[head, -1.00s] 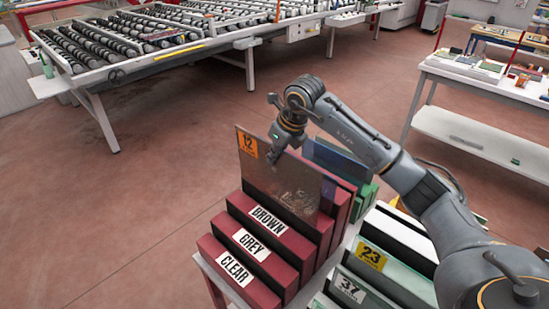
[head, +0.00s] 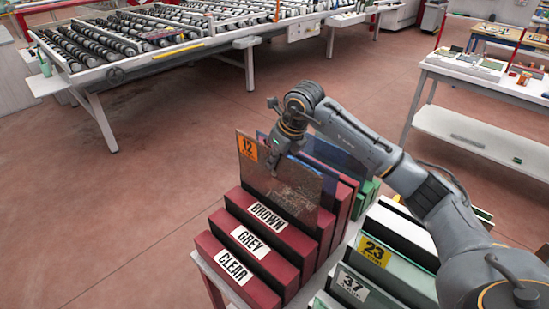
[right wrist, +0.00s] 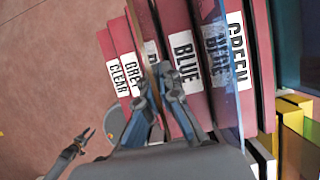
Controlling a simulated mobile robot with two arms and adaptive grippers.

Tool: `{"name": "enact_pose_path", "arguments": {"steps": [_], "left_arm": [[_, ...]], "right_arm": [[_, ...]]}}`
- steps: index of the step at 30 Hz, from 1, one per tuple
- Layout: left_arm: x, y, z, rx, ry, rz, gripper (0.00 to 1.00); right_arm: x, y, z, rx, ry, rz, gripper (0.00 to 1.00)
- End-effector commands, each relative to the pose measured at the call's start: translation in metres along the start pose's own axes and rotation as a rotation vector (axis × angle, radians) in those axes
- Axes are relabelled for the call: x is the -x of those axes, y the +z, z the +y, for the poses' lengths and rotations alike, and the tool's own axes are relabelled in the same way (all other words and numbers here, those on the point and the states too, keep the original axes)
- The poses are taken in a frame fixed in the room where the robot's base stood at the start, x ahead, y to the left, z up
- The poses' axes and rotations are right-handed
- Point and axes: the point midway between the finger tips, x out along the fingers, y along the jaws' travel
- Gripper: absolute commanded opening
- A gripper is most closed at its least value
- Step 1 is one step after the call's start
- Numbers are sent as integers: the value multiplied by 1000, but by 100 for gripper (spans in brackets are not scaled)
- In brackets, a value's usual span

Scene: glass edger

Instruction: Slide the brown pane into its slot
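The brown pane (head: 283,183) is a see-through brownish sheet with an orange "12" label. It stands upright just behind the red block with the BROWN label (head: 267,217). That block hides its lower edge, so I cannot tell how deep it sits in the slot. My right gripper (head: 279,159) is shut on the pane's top edge. In the right wrist view the fingers (right wrist: 154,78) close on the pane, seen nearly edge-on and partly covering the BROWN label. My left gripper (right wrist: 97,134) shows only there, at the lower left, apart from the rack, its fingers seemingly spread.
Red blocks labelled GREY (head: 250,243) and CLEAR (head: 235,268) step down in front. Behind the pane are the BLUE block (right wrist: 186,70) and a bluish pane (head: 335,157). Another rack with "23" (head: 373,252) and "37" labels stands right. Floor on the left is clear.

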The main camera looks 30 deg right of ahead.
Motion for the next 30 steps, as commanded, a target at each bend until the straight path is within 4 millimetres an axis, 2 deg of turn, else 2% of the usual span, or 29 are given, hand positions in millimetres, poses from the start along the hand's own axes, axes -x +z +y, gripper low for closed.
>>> {"name": "enact_pose_path", "arguments": {"steps": [1, 21, 30], "left_arm": [[-8, 3, 0, 0, 0, -3, 32], [-56, 10, 1, 0, 0, -8, 32], [-66, 11, 0, -1, -1, -7, 32]], "right_arm": [[-7, -2, 0, 0, -1, -4, 0], [-64, -26, 1, 0, -1, -5, 0], [-76, -31, 1, -1, -1, -4, 0]]}}
